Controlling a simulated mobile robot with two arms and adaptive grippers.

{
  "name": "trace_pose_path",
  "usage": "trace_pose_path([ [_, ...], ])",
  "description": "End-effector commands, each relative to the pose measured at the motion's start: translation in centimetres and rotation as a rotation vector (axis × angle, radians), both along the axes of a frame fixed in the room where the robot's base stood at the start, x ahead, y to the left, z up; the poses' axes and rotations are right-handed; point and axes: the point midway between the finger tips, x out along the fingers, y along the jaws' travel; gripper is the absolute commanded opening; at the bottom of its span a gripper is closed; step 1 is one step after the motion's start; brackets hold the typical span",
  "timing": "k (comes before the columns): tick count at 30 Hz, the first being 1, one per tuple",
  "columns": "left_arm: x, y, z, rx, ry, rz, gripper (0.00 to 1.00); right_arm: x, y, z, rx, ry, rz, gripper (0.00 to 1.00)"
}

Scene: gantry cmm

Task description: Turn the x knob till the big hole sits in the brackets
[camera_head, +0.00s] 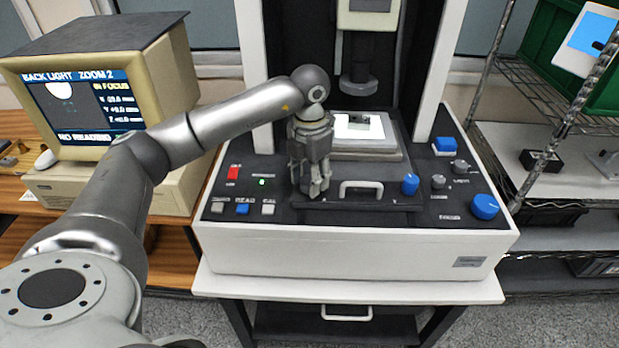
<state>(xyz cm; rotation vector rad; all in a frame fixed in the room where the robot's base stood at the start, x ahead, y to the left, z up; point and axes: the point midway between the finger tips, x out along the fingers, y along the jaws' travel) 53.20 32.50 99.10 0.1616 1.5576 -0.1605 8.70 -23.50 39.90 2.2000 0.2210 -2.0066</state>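The measuring machine (350,248) fills the middle, with a dark control panel on its front. A blue knob (410,184) stands right of the front handle, and a larger blue knob (485,206) sits at the panel's right end. I cannot read which knob is x. My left gripper (318,190) points down just left of the handle; its finger gap is unclear, and it hides the panel behind it. The monitor (75,108) shows a white partial disc at the top of a dark picture, with "IN FOCUS" and "NO READING". My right gripper is out of view.
A white-lit stage (360,127) with a small dark part lies below the lens (358,85). Small grey knobs (438,181) and a blue button (444,145) are on the right. A red switch (234,173) is left. Wire shelving (545,135) stands at right.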

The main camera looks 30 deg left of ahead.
Motion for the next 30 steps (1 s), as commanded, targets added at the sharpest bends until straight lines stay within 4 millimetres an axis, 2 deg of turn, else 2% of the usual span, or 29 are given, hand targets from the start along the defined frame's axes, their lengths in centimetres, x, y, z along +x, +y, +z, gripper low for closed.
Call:
trace_pose_path([
  [1, 0.0, 0.0, 0.0, 0.000, 0.000, 0.001, 0.52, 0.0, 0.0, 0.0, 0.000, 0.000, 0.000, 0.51],
  [3, 0.0, 0.0, 0.0, 0.000, 0.002, 0.000, 0.60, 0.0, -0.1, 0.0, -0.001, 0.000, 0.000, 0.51],
  [11, -0.1, 0.0, -0.2, 0.000, 0.006, -0.001, 0.60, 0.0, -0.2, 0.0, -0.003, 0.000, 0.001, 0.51],
  [15, -0.1, -0.1, 0.5, 0.000, 0.003, -0.001, 0.60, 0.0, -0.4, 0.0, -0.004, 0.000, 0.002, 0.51],
  [19, 0.0, -0.1, 2.4, -0.002, 0.001, -0.001, 0.60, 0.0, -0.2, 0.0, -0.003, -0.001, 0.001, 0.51],
  [30, 0.0, -0.1, 9.9, -0.001, 0.001, -0.002, 0.60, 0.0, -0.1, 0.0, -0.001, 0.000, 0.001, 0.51],
])
